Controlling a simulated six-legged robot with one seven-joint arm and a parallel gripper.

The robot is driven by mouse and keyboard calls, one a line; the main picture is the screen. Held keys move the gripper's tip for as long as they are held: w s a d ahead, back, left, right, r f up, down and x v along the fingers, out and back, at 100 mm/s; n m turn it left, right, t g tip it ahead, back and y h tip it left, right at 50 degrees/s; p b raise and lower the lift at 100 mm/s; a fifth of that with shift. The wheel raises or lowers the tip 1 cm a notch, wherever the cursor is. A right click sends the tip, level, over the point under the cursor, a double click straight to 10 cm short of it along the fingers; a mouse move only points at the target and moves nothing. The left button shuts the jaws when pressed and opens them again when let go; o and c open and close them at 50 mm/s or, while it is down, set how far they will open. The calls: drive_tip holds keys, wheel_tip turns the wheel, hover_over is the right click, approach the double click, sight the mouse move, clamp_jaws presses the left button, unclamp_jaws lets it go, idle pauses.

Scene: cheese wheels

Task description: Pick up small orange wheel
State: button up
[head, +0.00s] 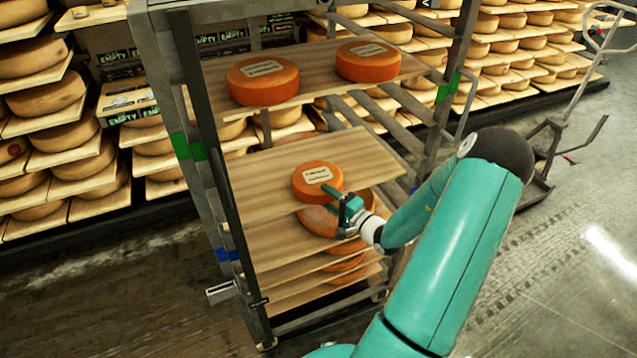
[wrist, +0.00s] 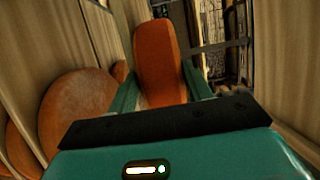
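The small orange wheel (head: 309,193) has a pale label on top and sits near the front edge of a wooden board (head: 268,173) on the rack's middle level. My gripper (head: 340,200) is at the wheel's near side, with one green finger over its top. In the wrist view, the small orange wheel (wrist: 158,62) stands between the two fingers of my gripper (wrist: 159,75), one on each face. Whether both fingers press on it I cannot tell. The lower finger is hidden in the head view.
Two larger orange wheels (head: 262,81) (head: 367,61) sit on the board above. More wheels (head: 318,221) lie on the boards below, close under my gripper. The metal rack's posts (head: 190,100) stand at both sides. Open floor (head: 560,270) lies to the right.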

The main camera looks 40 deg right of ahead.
clamp_jaws()
drive_tip(key=shift+r, duration=0.1)
drive_tip(key=shift+r, duration=0.1)
drive_tip(key=s+a+r, duration=0.4)
drive_tip(key=s+r, duration=0.8)
drive_tip(key=s, duration=0.1)
drive_tip(key=shift+s+a+r, duration=0.15)
drive_tip(key=shift+a+r, duration=0.05)
drive_tip(key=shift+r, duration=0.15)
drive_tip(key=shift+s, duration=0.1)
